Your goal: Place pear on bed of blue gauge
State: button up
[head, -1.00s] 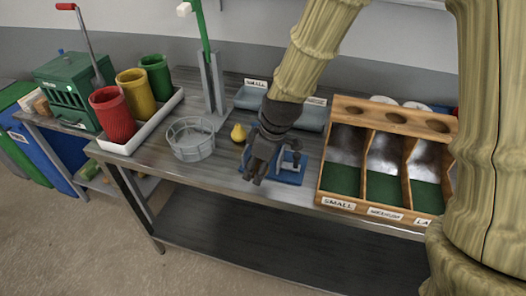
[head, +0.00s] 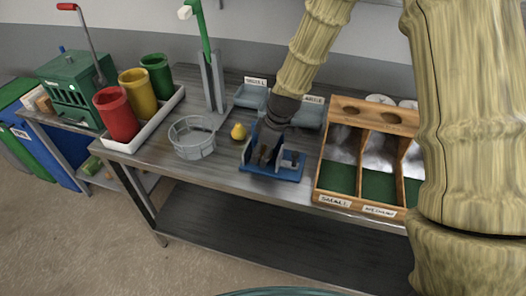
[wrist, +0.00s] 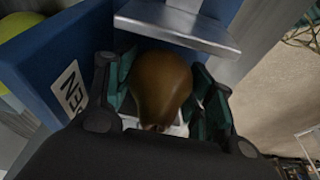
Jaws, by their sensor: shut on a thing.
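My gripper (wrist: 165,105) is shut on a brown pear (wrist: 160,80), which sits between its green-padded fingers in the wrist view. In the head view my gripper (head: 266,154) is down at the blue gauge (head: 287,172), between its upright parts. In the wrist view the gauge's blue wall (wrist: 58,62) with a partly readable label is at left, and a grey plate (wrist: 178,27) is just beyond the pear. Whether the pear touches the bed cannot be told. The held pear is hard to make out in the head view.
A wooden sorting rack (head: 318,178) with labelled compartments is close on the right. Grey-blue trays (head: 250,97) are behind. Red, yellow and green cups stand at far left.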

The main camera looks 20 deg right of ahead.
jog(key=shift+f, duration=0.3)
jog(key=shift+f, duration=0.1)
jog(key=o, duration=0.8)
jog(key=shift+b+v, duration=1.2)
jog(key=shift+v, duration=4.9)
jog(key=shift+s, duration=0.1)
